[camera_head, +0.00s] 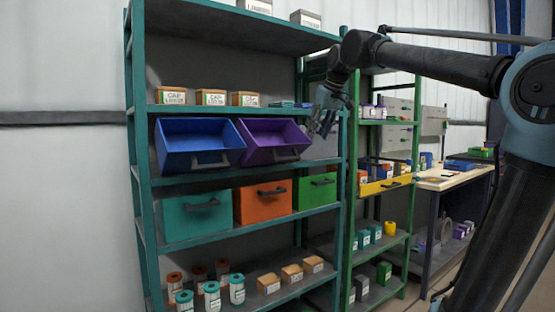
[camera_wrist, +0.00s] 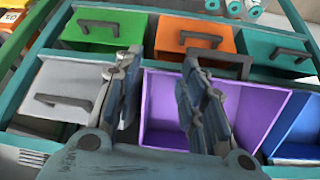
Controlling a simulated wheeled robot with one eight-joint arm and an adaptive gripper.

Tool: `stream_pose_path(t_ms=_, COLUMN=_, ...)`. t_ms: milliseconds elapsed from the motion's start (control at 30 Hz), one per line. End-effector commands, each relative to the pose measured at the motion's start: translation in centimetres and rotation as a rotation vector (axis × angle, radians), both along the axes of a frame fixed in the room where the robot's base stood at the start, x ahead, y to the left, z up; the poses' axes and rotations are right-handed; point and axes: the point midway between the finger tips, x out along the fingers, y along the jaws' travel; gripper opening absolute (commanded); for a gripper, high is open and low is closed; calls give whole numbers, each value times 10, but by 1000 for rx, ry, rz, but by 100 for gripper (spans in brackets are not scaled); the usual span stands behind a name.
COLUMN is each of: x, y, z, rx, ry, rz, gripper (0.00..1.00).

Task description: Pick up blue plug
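I cannot make out a blue plug in either view. My gripper (camera_head: 325,110) is at the right end of the teal shelf, near the purple bin. In the wrist view my gripper (camera_wrist: 157,72) is open, with its two fingers apart and nothing seen between them. The purple bin (camera_wrist: 162,110) lies behind and right of the fingers, and its inside looks empty where it shows. A blue bin (camera_head: 185,162) sits left of the purple bin (camera_head: 262,152) in the head view. The blue bin also shows at the wrist view's right edge (camera_wrist: 304,135).
Teal (camera_head: 190,217), orange (camera_head: 250,204) and green (camera_head: 315,192) drawers fill the shelf below. Labelled boxes (camera_head: 211,97) and small teal pieces (camera_head: 284,104) lie on the shelf above. A grey bin (camera_wrist: 58,92) is left of my fingers. A workbench (camera_head: 455,178) stands farther right.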

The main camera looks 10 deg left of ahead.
Motion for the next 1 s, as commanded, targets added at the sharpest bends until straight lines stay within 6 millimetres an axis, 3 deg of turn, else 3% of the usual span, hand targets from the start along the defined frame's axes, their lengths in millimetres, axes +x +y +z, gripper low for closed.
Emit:
stream_pose_path(t_ms=33, x=2, y=20, z=17, rx=7, ry=-10, rz=33, gripper=38)
stream_pose_path(t_ms=133, x=4, y=49, z=42, rx=21, ry=-29, rz=80, gripper=38)
stream_pose_path(t_ms=367, x=5, y=81, z=66, rx=38, ry=-48, rz=130, gripper=38)
stream_pose_path(t_ms=467, x=8, y=87, z=61, rx=39, ry=-50, rz=134, gripper=38)
stream_pose_path(t_ms=1000, x=40, y=124, z=-17, rx=39, ry=-49, rz=131, gripper=38)
